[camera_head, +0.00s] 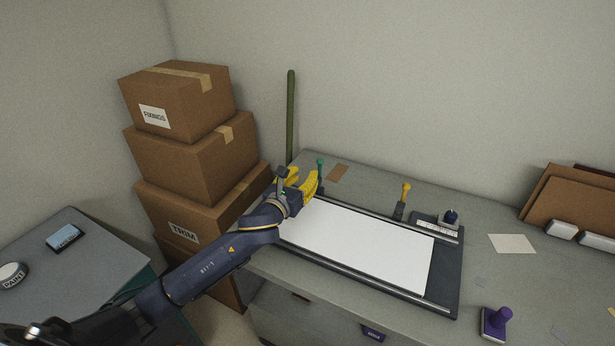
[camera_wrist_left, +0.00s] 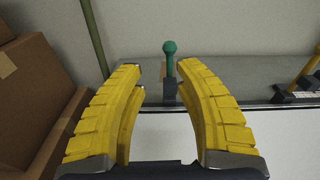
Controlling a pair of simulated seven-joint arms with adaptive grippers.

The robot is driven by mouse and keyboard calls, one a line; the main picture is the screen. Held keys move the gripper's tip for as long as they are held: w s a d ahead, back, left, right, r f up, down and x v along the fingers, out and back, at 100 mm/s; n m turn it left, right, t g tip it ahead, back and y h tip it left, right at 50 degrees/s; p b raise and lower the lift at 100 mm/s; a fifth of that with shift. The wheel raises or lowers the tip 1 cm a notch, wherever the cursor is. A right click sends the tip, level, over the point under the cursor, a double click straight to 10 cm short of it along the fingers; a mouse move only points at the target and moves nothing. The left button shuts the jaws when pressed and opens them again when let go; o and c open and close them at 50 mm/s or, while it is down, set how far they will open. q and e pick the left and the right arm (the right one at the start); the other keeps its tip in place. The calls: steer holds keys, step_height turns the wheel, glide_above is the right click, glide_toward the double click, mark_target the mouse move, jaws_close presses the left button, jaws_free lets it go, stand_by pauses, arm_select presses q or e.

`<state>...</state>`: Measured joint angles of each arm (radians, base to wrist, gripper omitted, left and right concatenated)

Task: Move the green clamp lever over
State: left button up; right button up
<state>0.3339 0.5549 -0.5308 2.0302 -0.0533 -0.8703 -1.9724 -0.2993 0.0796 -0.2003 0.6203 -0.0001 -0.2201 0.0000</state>
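The green clamp lever (camera_head: 320,171) stands upright at the far left corner of a dark-framed board with a white sheet (camera_head: 359,241). In the left wrist view, the green lever (camera_wrist_left: 169,62) has a round knob and a dark base, and it stands beyond the gap between the fingertips. My left gripper (camera_head: 300,183) has yellow fingers and is beside the lever in the head view. In the left wrist view the fingers (camera_wrist_left: 160,75) are spread apart with nothing between them. My right gripper is not in view.
A yellow lever (camera_head: 404,195) stands on the board's far rail, right of the green one. A dark knob (camera_head: 450,217) sits at the far right corner. Stacked boxes (camera_head: 190,165) stand left of the bench. A purple stamp (camera_head: 496,321) is at front right.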

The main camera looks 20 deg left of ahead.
mark_target(319, 160)
arm_select(q)
steer(key=shift+m, duration=0.5)
steer(key=w+d, duration=0.1)
steer(key=w, duration=0.4)
steer(key=w+d, duration=0.1)
steer(key=w, duration=0.1)
steer(key=shift+w+d+r, duration=0.25)
steer(key=shift+d, duration=0.05)
steer(key=shift+s, duration=0.15)
jaws_close()
